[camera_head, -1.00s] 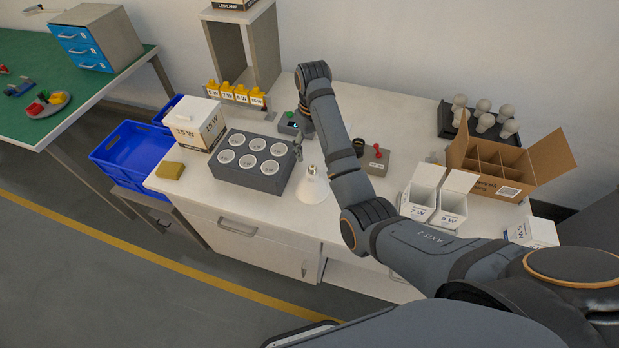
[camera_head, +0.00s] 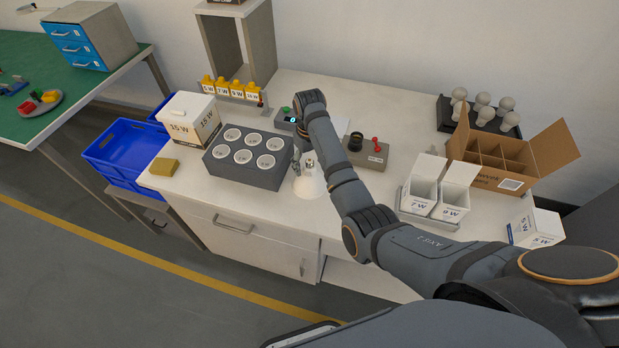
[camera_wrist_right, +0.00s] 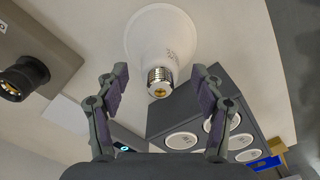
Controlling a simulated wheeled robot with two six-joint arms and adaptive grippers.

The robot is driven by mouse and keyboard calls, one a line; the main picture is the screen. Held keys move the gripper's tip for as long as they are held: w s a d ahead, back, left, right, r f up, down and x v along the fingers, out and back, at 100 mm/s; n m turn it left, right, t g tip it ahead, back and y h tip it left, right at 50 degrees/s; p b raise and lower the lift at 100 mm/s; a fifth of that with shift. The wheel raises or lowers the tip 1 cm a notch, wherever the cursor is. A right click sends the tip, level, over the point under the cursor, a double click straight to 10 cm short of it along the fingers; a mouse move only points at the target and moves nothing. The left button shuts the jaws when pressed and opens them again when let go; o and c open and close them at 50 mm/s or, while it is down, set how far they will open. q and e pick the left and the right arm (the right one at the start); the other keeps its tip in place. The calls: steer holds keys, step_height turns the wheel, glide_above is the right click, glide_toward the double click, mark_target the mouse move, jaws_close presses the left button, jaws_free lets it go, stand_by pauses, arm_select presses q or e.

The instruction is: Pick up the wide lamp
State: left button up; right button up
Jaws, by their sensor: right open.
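The wide lamp (camera_head: 312,187) is white, with a broad flared bulb and a metal screw base. It sits on the white worktop just right of the grey socket block. My right gripper (camera_head: 298,164) is beside the lamp's base, partly hidden by my own wrist and arm. In the right wrist view the lamp (camera_wrist_right: 160,30) shows with its screw base pointing toward the gripper. The right gripper (camera_wrist_right: 160,77) is open, with a finger on either side of the screw base and gaps on both sides. My left gripper is not in view.
The grey socket block (camera_head: 245,172) stands close left of the lamp. A grey box with a red switch (camera_head: 372,152) is to the right. White cartons (camera_head: 437,197) and an open cardboard box (camera_head: 500,165) stand further right. Worktop in front of the lamp is clear.

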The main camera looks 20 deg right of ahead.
jaws_close()
steer(key=shift+r, duration=0.1)
stand_by(0.5)
